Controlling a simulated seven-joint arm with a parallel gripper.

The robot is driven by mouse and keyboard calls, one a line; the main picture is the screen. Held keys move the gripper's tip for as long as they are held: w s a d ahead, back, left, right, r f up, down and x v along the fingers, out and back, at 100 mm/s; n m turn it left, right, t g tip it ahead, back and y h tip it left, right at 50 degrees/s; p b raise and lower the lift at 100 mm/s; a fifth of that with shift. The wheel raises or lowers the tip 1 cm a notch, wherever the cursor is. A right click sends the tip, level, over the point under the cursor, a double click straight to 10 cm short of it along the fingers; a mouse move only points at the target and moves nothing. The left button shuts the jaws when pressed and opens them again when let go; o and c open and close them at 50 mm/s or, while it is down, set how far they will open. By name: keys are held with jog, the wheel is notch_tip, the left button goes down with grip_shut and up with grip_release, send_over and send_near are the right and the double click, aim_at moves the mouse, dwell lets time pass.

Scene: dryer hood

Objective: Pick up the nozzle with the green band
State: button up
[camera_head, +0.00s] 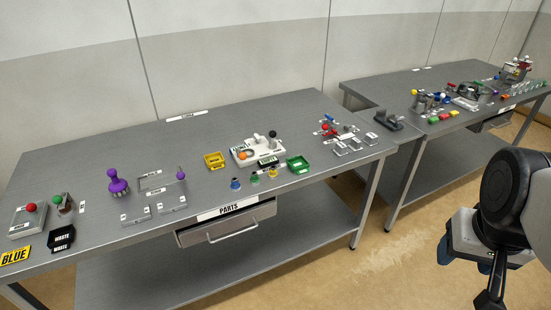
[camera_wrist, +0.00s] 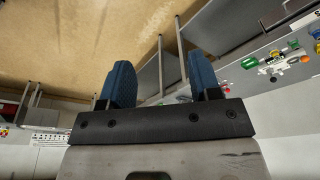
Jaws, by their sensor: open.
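The small nozzle with the green band (camera_head: 254,180) stands on the near bench near its front edge. It is between a blue-banded nozzle (camera_head: 235,184) and a yellow-banded nozzle (camera_head: 272,173). My gripper (camera_head: 485,268) is at the far right of the head view, well away from the nozzles and in front of the benches. In the wrist view its two blue fingers (camera_wrist: 162,80) are apart with nothing between them. I cannot make out the green-banded nozzle for certain in the wrist view.
A green tray (camera_head: 298,164) and a yellow tray (camera_head: 214,160) flank a white fixture (camera_head: 258,151) behind the nozzles. A PARTS drawer (camera_head: 228,222) hangs below the bench edge. A second bench (camera_head: 400,82) with many parts stands to the right. Open floor lies in front.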

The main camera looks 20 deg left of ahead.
jog(key=w+a+r+n, duration=0.1)
jog(key=w+a+n, duration=0.55)
jog(key=w, duration=0.85)
jog(key=n+g, duration=0.3)
jog(key=n, duration=0.7)
send_over(256, 173)
notch_tip(256, 173, down, 21)
jog(key=shift+s+f, duration=0.1)
jog(key=shift+f, duration=0.1)
jog(key=shift+f, duration=1.3)
jog(key=shift+f, duration=0.15)
